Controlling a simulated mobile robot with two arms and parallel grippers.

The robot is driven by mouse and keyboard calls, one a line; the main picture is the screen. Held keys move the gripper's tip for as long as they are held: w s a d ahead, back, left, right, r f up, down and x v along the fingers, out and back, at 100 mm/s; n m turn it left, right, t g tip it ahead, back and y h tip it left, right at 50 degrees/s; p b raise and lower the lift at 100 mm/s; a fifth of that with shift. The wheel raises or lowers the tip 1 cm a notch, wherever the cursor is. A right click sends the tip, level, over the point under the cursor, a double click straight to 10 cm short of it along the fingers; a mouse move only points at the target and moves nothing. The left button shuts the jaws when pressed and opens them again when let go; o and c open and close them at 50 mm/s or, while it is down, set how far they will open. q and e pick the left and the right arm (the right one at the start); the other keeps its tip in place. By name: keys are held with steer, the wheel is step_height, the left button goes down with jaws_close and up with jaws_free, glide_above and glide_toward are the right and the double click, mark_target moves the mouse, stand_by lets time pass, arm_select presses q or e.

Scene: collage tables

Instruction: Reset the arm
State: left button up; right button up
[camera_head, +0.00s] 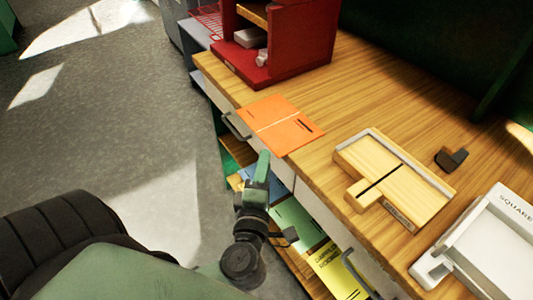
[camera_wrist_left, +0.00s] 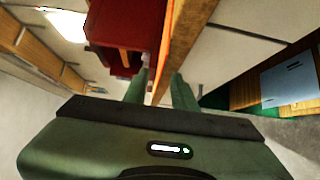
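My left gripper (camera_head: 262,165) is in front of the table's front edge, beside the drawer fronts and just below the orange sheet. In the left wrist view its two fingers (camera_wrist_left: 161,90) stand apart. A wooden strip, which looks like the table edge, shows between them, and I cannot tell whether they touch it. I see nothing held. My right gripper is not in view.
The wooden table (camera_head: 350,85) bears an orange folded sheet (camera_head: 281,124), a red stand (camera_head: 290,45), a wooden block with a slot (camera_head: 405,190), a small dark object (camera_head: 451,158) and a white tray (camera_head: 490,250). Drawer handles (camera_head: 236,126) stick out. Grey floor (camera_head: 120,110) is clear at left.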

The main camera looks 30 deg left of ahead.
arm_select(q)
steer(key=v, duration=0.2)
steer(key=shift+s+d, duration=0.15)
steer(key=shift+s, duration=0.1)
steer(key=w+d+f+m+h, duration=0.2)
steer(key=d+f+m+h, duration=0.15)
steer(key=f+m, duration=0.45)
steer(key=w+d+f+m+h, duration=0.1)
steer(key=d+f+m+h, duration=0.3)
steer(key=f, duration=0.7)
steer(key=s+f+m+g+h, duration=0.1)
steer(key=s+f+m+g, duration=0.2)
steer(key=f, duration=0.5)
steer(key=s+f+m+g+h, duration=0.15)
steer(key=f+m, duration=0.25)
steer(key=f, duration=0.5)
steer(key=s+a+f+m+g+p, duration=0.15)
steer(key=s+f+m+g, duration=0.3)
steer(key=s+f, duration=0.9)
steer(key=s+a+f+m+g+y, duration=0.1)
steer(key=s+a+f+g, duration=0.1)
steer(key=s, duration=0.6)
steer(key=s+a+f+m+g+y, duration=0.1)
steer(key=s+a+f+g, duration=0.2)
steer(key=s+f, duration=0.3)
steer(key=shift+s+g, duration=0.7)
steer(key=shift+s, duration=0.4)
